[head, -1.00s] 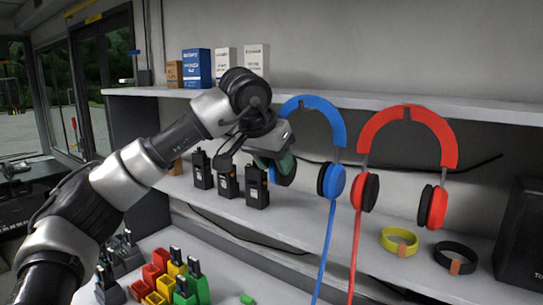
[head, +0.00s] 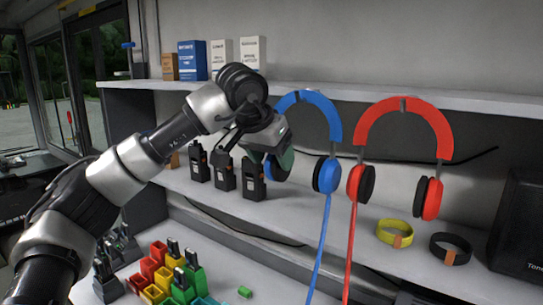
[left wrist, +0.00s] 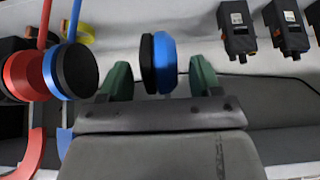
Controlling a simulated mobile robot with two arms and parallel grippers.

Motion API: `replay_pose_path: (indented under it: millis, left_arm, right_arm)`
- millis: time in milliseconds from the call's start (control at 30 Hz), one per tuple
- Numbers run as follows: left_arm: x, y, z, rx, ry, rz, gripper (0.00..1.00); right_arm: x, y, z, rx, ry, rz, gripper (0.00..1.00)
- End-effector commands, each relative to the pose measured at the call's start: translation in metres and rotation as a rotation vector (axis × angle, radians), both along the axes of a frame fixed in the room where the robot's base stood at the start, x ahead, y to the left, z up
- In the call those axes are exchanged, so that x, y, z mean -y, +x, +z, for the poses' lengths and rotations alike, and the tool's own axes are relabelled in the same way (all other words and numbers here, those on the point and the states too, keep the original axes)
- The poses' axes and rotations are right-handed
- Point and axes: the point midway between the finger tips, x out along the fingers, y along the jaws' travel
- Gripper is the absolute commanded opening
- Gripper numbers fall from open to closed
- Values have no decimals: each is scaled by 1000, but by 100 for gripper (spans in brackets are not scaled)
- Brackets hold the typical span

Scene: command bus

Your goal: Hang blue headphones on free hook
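The blue headphones (head: 334,118) are upright at the front of the upper shelf, left of the red headphones (head: 440,132). A blue cable hangs from the right ear cup (head: 327,176). My left gripper (head: 272,157) is at the left ear cup and partly hides it. In the left wrist view, the green fingers of this gripper (left wrist: 160,80) stand open on both sides of that blue and black ear cup (left wrist: 168,62), with gaps visible. My right gripper is not in view.
Several black radios (head: 223,170) stand on the lower shelf (head: 300,215) left of the headphones. Yellow (head: 394,231) and black (head: 451,248) bands lie to the right, beside a dark box (head: 518,235). Boxes (head: 193,60) stand on the upper shelf (head: 350,94). Coloured bins (head: 160,275) are below.

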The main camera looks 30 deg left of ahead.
Motion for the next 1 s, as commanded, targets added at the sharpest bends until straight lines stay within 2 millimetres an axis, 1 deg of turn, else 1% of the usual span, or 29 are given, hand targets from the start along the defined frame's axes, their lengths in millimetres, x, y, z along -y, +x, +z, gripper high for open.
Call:
replay_pose_path:
  millis: [267, 400, 533, 800, 900, 1000]
  left_arm:
    - [0, 0, -1, -1, 0, 0, 71]
    - [0, -3, 5, 1, 0, 0, 71]
    - [-2, -14, 22, 4, 0, -1, 71]
    - [-6, -43, 68, 3, -1, -1, 71]
    - [-7, -50, 81, 2, 1, 1, 71]
    - [-8, -54, 88, 1, -1, 1, 71]
  right_arm:
    - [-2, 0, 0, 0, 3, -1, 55]
    - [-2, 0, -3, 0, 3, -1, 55]
    - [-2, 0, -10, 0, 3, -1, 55]
    - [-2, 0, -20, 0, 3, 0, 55]
    - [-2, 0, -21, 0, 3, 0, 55]
    - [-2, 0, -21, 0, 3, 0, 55]
